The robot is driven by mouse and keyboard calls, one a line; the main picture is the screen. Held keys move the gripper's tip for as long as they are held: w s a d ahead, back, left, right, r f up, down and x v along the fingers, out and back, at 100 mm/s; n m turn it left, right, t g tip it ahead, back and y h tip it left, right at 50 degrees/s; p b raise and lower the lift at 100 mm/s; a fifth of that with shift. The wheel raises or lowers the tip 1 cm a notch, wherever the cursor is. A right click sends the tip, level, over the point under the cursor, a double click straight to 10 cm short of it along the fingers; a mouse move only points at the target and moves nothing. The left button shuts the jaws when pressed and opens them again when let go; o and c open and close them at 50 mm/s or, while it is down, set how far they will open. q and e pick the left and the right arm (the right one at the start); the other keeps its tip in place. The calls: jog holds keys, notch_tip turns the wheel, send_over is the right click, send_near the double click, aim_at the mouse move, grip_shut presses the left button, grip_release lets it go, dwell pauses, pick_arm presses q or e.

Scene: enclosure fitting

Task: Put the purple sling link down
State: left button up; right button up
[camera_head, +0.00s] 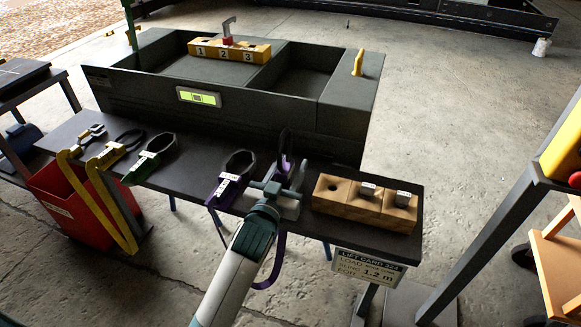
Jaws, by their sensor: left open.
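A purple sling link (285,158) with a dark ring stands at the front middle of the dark bench, directly beyond my left gripper. A purple strap hangs below the bench edge beside my forearm. My left gripper (284,182) is open close to this link; its body hides the link's lower part, so I cannot tell whether they touch. Another purple link (231,181) with a white tag and dark ring lies just left of the gripper, its strap hanging over the front edge. My right gripper is not in view.
A green link (147,160) and yellow links (110,155) lie further left, above a red bin (75,205). A wooden block (365,203) stands right of the gripper, above a lift card (368,268). A dark enclosure (130,92) holds a numbered yellow block (229,51) behind.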

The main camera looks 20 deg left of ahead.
pick_arm(q)
jog(key=s, duration=1.2)
jog(key=shift+a, duration=0.2)
jog(key=shift+a, duration=0.1)
